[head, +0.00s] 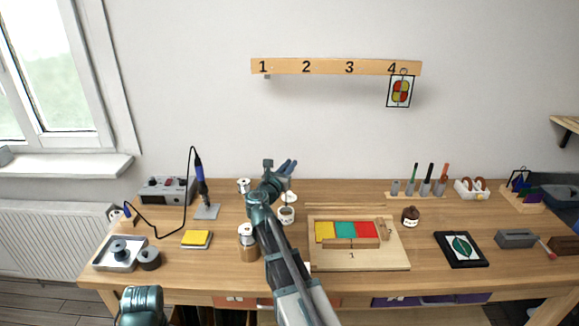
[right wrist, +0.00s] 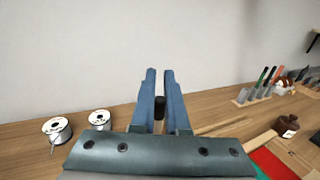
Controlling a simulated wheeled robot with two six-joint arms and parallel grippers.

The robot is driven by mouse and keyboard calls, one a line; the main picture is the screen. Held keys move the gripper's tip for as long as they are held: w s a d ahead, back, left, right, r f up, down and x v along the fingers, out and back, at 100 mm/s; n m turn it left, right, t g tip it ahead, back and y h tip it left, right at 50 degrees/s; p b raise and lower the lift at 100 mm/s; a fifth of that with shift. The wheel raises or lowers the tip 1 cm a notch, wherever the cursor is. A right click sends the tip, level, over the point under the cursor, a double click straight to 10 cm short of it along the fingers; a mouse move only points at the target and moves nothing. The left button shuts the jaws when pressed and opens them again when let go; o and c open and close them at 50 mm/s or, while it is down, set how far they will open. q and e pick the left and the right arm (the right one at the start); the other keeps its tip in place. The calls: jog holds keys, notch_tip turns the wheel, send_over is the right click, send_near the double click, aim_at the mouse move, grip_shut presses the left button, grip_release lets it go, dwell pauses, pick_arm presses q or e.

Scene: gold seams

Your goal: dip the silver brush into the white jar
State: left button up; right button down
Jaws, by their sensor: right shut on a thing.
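My right gripper (head: 289,165) is raised over the back middle of the table, its blue fingers pointing away from me. A small white jar (head: 287,215) with a dark mark stands on the table just below and in front of the gripper in the head view. The gripper is above it, apart from it. The jar is not visible in the right wrist view. My left gripper is out of view.
A brush stand (head: 418,195) holds green, black and red handles; its leftmost holder shows no handle. White spools (right wrist: 57,128) lie at the left in the wrist view. A wooden board (head: 330,258) with coloured tiles and a brown bottle (head: 410,216) stand right of the jar.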

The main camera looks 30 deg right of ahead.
jog(key=shift+f+b, duration=1.5)
jog(key=shift+f, duration=0.15)
jog(key=shift+f+b, duration=0.6)
jog(key=shift+b, duration=0.05)
dwell(1.3)
notch_tip(320, 180, up, 6)
jog(key=p, duration=0.6)
dwell(0.5)
